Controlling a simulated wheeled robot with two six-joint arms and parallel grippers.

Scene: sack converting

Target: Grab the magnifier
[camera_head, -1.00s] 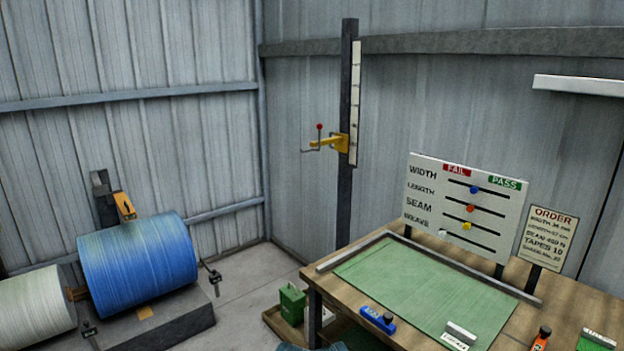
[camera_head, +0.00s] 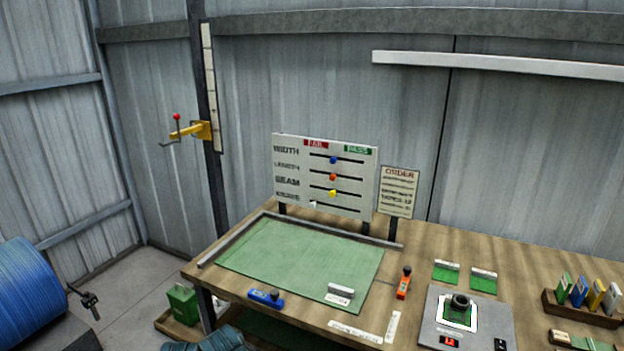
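A small dark round-topped object (camera_head: 460,302) stands on a white-and-green square on a grey plate (camera_head: 433,326) at the right of the workbench. It may be the magnifier, but it is too small to be sure. The grey plate has a red lit display (camera_head: 449,341) at its front. Neither of my grippers is in view.
The wooden workbench (camera_head: 520,255) holds a green mat (camera_head: 300,255), a blue tool (camera_head: 266,298), an orange-and-black tool (camera_head: 404,283) and a rack of coloured cards (camera_head: 588,309). A pass/fail board (camera_head: 325,175) stands behind. A blue roll (camera_head: 30,295) is at left.

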